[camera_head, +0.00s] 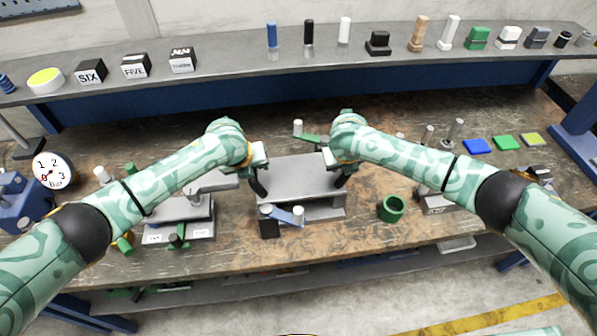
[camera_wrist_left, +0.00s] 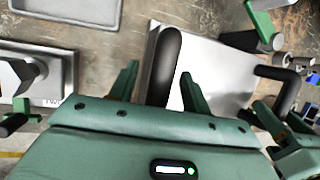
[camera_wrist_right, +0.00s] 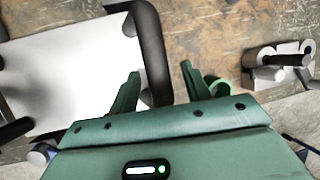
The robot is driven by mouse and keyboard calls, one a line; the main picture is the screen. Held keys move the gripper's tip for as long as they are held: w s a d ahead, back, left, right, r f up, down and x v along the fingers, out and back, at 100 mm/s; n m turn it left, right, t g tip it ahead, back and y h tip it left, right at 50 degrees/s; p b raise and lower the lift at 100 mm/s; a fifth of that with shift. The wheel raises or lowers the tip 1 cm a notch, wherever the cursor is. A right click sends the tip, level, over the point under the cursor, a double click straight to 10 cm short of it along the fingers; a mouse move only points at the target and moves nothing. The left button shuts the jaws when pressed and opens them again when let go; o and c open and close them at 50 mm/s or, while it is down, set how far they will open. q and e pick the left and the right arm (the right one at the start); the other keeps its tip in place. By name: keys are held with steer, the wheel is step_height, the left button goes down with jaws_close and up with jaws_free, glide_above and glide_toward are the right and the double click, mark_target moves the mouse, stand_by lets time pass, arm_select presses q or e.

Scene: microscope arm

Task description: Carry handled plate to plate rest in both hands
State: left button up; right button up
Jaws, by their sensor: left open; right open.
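The handled plate (camera_head: 297,172) is a flat grey plate in the middle of the bench, with a black bar handle at each side. My left gripper (camera_head: 259,172) is open at its left handle; in the left wrist view the fingers (camera_wrist_left: 157,85) stand on either side of the black handle (camera_wrist_left: 167,55). My right gripper (camera_head: 338,168) is open at the right handle; in the right wrist view the fingers (camera_wrist_right: 160,88) stand on either side of that handle (camera_wrist_right: 149,40). Contact is unclear. A grey stand (camera_head: 325,212) shows under the plate's front; I cannot tell which piece is the plate rest.
A shallow grey tray (camera_wrist_left: 110,14) lies left of the plate. A labelled grey fixture (camera_head: 180,230) stands at the front left, with a gauge (camera_head: 52,170) beyond. A green ring (camera_head: 392,208) stands right of the plate. A shelf (camera_head: 225,62) with small objects runs behind.

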arm_select(q)
steer(key=shift+x, duration=0.95)
arm_select(e)
steer(key=shift+x, duration=0.9)
arm_select(q)
jaws_close()
arm_select(e)
jaws_close()
arm_select(q)
steer(key=shift+w+r, duration=0.25)
steer(key=shift+r, duration=0.1)
arm_select(e)
steer(key=shift+w+r, duration=0.25)
